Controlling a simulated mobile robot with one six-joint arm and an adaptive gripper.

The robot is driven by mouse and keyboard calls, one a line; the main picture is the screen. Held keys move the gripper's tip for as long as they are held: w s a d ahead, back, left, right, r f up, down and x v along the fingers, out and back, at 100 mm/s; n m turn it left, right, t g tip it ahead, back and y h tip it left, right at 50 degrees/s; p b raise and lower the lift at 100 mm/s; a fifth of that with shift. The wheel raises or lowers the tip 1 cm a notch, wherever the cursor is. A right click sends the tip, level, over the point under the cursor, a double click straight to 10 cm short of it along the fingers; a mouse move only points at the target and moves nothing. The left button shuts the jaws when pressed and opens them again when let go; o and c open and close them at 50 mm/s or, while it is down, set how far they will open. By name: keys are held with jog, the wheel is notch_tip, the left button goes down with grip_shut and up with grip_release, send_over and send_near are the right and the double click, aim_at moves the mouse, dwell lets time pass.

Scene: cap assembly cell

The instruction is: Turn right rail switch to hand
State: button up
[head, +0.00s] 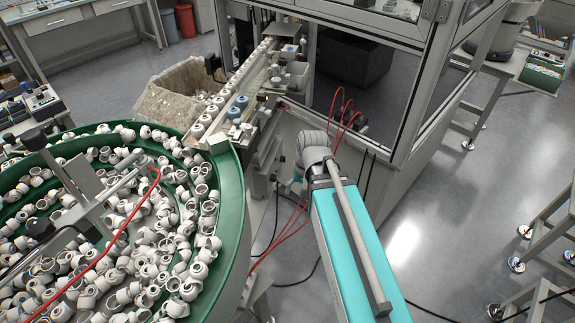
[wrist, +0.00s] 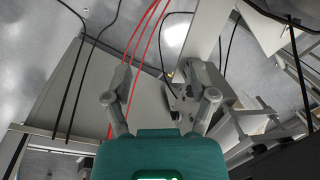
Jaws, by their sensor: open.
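My gripper (wrist: 162,80) is open and empty in the wrist view, its two grey fingers spread wide on the teal palm. Between and beyond the fingers are a grey plate and metal parts of the machine frame (wrist: 190,95). In the head view my teal arm reaches toward the rail's lower right side, and its end is mostly hidden behind the wrist. The rail (head: 250,78) carries white and blue caps away from the bowl. I cannot pick out the right rail switch for certain in either view.
A green bowl feeder (head: 232,190) full of white caps stands at the left. A glass-walled cabinet (head: 400,75) stands right behind my arm. Red hoses (head: 346,105) loop near my wrist; red and black lines also cross the wrist view. Open floor (head: 470,210) lies right.

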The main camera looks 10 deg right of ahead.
jog(key=w+f+m+y+b, duration=0.4)
jog(key=w+f+m+b, duration=0.15)
jog(key=f+b, duration=0.2)
jog(key=m+t+y+b, duration=0.9)
jog(key=m+b, duration=0.4)
jog(key=b, duration=1)
send_near(285, 160)
jog(key=shift+g+y, duration=0.6)
jog(key=shift+g, duration=0.1)
jog(key=d, duration=0.2)
jog(key=d+f, duration=0.1)
jog(key=d, duration=0.1)
jog(key=shift+s+d, duration=0.1)
jog(key=shift+x, duration=6.9)
